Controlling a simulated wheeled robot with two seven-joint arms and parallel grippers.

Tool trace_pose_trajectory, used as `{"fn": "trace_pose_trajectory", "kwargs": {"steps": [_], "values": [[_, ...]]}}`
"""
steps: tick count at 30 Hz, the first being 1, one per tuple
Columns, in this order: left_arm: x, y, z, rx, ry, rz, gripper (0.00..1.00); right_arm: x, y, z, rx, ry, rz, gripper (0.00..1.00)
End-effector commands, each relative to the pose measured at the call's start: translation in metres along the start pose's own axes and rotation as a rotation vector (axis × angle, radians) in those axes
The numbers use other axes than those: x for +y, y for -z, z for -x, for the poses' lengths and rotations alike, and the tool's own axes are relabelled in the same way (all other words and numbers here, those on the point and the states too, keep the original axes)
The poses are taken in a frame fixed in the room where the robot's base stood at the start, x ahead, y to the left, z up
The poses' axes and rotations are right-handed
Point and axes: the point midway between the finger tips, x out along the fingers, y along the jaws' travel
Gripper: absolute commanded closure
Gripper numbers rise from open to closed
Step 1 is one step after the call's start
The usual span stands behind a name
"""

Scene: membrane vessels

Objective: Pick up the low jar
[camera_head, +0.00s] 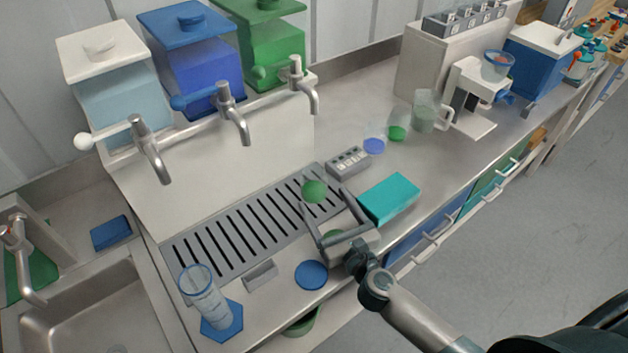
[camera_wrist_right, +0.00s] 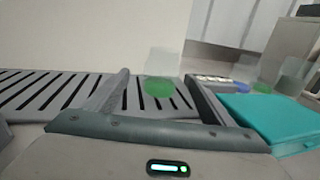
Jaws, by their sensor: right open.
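A small clear vessel with green at its bottom, which looks like the low jar (camera_head: 314,190), stands upright at the right end of the slotted drip tray (camera_head: 205,263). My right gripper (camera_head: 324,200) reaches in from the lower right, open, with its fingers pointing toward the vessel. In the right wrist view the clear vessel (camera_wrist_right: 160,84) shows between the two spread fingers, beyond the palm. I cannot tell whether either finger touches it. My left gripper is not in view.
A teal box (camera_head: 389,198) lies right of the gripper. A grey button block (camera_head: 348,162) sits behind it. A blue disc (camera_head: 311,275) and a tall cylinder (camera_head: 205,298) on a blue hexagon are nearer. Taps (camera_head: 232,115) overhang the tray. Clear vessels (camera_head: 375,143) stand farther right.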

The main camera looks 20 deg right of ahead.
Motion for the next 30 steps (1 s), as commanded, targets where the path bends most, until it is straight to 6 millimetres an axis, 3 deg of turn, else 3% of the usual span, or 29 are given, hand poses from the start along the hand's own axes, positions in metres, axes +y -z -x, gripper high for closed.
{"fn": "trace_pose_trajectory", "kwargs": {"steps": [6,22,30], "values": [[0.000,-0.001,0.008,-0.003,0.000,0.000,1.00,0.000,-0.001,-0.030,-0.001,0.001,0.000,0.23],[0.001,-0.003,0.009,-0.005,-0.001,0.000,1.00,-0.001,0.000,-0.039,-0.001,0.000,0.000,0.23],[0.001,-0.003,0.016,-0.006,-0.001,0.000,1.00,-0.004,0.003,-0.069,0.000,0.001,0.000,0.23]]}}
